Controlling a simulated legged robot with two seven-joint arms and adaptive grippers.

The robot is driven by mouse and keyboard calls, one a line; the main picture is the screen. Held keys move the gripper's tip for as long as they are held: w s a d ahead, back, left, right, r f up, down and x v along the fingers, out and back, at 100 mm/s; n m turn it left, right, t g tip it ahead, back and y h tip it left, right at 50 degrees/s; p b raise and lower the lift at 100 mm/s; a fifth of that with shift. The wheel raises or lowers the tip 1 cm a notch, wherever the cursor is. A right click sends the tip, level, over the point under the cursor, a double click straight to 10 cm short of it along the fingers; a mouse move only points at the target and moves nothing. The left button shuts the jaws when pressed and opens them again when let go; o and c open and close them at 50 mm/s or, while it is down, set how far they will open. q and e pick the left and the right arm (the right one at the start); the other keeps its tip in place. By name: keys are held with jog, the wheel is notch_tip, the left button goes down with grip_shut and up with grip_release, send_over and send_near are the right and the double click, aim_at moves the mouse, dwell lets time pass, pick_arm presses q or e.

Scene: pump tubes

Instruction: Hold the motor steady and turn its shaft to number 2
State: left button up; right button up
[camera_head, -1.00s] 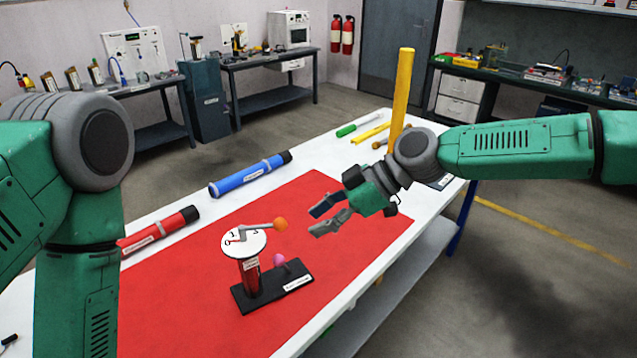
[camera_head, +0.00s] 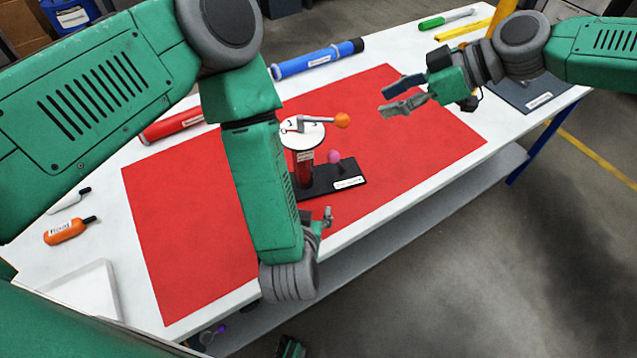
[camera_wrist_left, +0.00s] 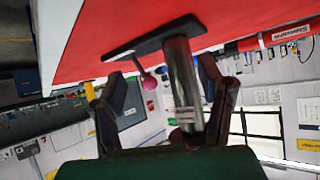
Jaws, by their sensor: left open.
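A pink ball (camera_head: 334,157) stands on the base. My left gripper (camera_head: 326,220) is in front of the motor, partly hidden by my arm. In the wrist view, its open fingers (camera_wrist_left: 165,75) have the inverted motor cylinder (camera_wrist_left: 183,85) between them in the picture; I see no grip. My right gripper (camera_head: 405,95) is open and empty, right of the knob.
The motor stands on a red mat (camera_head: 195,230) on a white table (camera_head: 122,235). Red (camera_head: 172,128) and blue (camera_head: 315,58) tubes lie behind. An orange bottle (camera_head: 66,231) and white tray (camera_head: 85,292) are at left. Bare mat lies right of the motor.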

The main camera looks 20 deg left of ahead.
aim_at(301, 159)
pick_arm(q)
jog(key=w+d+r+n+y, duration=0.2)
jog(key=w+r+n+y, duration=0.1)
jog(key=r+n+y, duration=0.2)
jog(key=x, duration=1.3)
jog(key=shift+w+a+r, duration=0.2)
jog(key=shift+w+a, duration=0.05)
jog(key=shift+a, duration=0.3)
grip_shut()
